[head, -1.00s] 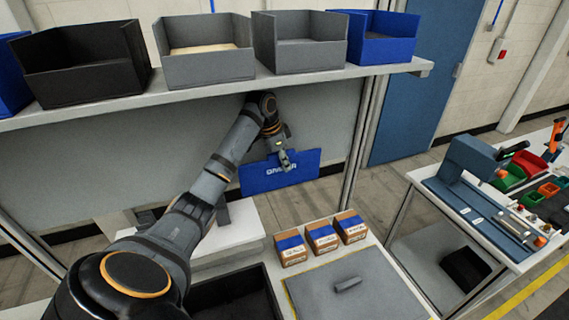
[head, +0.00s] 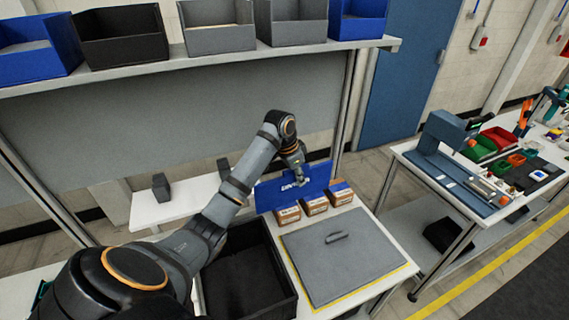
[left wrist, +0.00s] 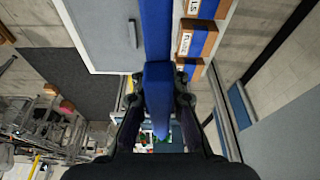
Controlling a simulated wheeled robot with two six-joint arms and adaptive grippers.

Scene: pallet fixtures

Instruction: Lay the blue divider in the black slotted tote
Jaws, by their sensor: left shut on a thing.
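The blue divider (head: 318,184) is a flat panel with white lettering, held upright behind the small cartons in the head view. My left gripper (head: 298,180) is shut on its upper edge, and the arm partly covers the lettering. In the left wrist view the divider (left wrist: 157,85) runs between the two fingers of the left gripper (left wrist: 158,100). The black tote (head: 249,227) stands open on the bench to the left of the grey lid; my arm hides part of its left side. Its slots are not clear. My right gripper is not in view.
Several small cartons (head: 314,205) with blue labels stand in a row close in front of the divider. A grey lid with a handle (head: 345,257) lies beside the tote. A shelf (head: 200,61) with bins runs above. A second table (head: 455,185) stands right.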

